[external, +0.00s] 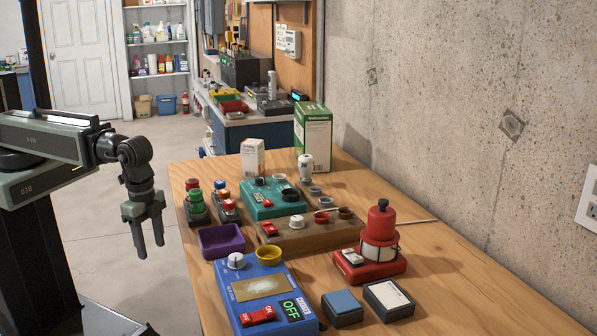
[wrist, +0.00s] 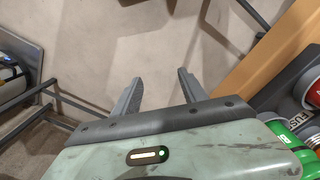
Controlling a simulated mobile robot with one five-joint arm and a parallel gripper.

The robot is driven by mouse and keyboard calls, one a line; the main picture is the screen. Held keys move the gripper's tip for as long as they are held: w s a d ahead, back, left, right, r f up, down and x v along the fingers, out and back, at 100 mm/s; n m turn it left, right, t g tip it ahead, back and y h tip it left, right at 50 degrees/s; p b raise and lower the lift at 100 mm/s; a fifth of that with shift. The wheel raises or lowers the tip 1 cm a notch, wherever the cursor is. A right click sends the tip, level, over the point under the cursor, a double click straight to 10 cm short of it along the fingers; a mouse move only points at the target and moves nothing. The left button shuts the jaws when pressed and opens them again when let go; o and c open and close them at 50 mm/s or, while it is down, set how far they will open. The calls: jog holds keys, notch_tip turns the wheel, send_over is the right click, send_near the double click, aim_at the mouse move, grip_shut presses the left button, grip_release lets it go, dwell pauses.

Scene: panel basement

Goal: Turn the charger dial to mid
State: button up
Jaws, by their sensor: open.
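The blue charger box (external: 225,289) stands at the near left of the wooden table. Its white dial (external: 236,261) is on the box's far left corner; the pointer's exact setting is too small to read. A red rocker switch (external: 257,316) and a green display reading OFF (external: 290,309) are at its near end. My gripper (external: 148,240) hangs pointing down, off the table's left edge, left of the charger and apart from everything. Its fingers are open and empty, and they also show in the wrist view (wrist: 158,90) over the floor. The charger is not in the wrist view.
A purple tray (external: 221,240) and a yellow bowl (external: 269,255) are close to the dial.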

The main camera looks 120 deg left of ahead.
notch_tip(320, 180, up, 13)
jog(key=w+p, duration=0.2)
jog(key=p, duration=0.7)
notch_tip(320, 180, up, 5)
jog(key=n+p, duration=0.6)
jog(key=n, duration=0.2)
send_over(236, 256)
jog(key=shift+w+r, duration=0.1)
notch_tip(236, 256, down, 8)
jog(key=b, duration=0.8)
jog(key=shift+r, duration=0.1)
grip_shut()
